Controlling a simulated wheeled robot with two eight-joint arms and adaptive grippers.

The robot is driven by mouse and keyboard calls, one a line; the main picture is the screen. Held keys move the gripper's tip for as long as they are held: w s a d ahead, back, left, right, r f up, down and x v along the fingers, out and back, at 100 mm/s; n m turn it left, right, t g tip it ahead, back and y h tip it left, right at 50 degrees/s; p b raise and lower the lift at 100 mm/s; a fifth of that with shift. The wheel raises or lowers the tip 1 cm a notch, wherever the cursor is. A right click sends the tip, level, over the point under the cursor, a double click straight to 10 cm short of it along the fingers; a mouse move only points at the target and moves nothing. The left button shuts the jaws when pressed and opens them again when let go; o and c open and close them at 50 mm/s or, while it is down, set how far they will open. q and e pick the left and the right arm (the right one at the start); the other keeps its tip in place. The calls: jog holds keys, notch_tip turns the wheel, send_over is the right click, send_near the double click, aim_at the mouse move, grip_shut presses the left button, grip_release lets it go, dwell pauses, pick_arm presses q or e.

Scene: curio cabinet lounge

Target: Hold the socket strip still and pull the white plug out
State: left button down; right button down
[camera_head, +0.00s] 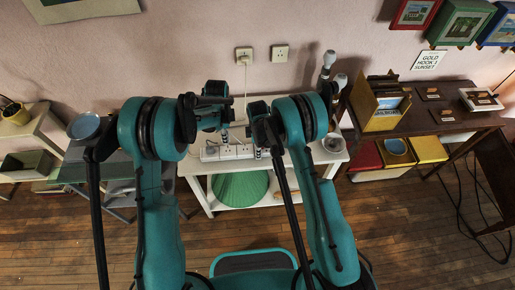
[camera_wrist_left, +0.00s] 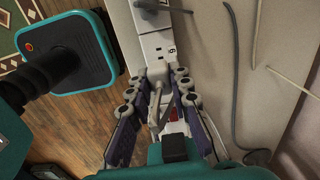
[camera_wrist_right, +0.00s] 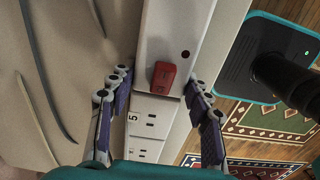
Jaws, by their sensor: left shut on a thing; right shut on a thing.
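The white socket strip (camera_head: 238,148) lies on a white table (camera_head: 195,168) in the head view. My right gripper (camera_wrist_right: 158,80) is shut across the strip beside its red switch (camera_wrist_right: 163,75), one finger on each long side. The strip's numbered sockets show in the right wrist view (camera_wrist_right: 150,122). My left gripper (camera_wrist_left: 160,76) is shut on the white plug (camera_wrist_left: 156,88), over the strip. A grey cord runs from the plug toward my wrist. The head view hides the plug. Whether its pins are still in the socket, I cannot tell.
A wall outlet (camera_head: 243,54) with a white cord is behind the table. Bottles (camera_head: 327,65) stand at the table's right back. A green cone-shaped thing (camera_head: 240,187) sits on the lower shelf. A dark sideboard (camera_head: 455,120) is at right.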

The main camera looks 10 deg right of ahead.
pick_arm(q)
jog(key=shift+r, duration=3.4)
pick_arm(e)
jog(key=c, duration=0.6)
grip_release()
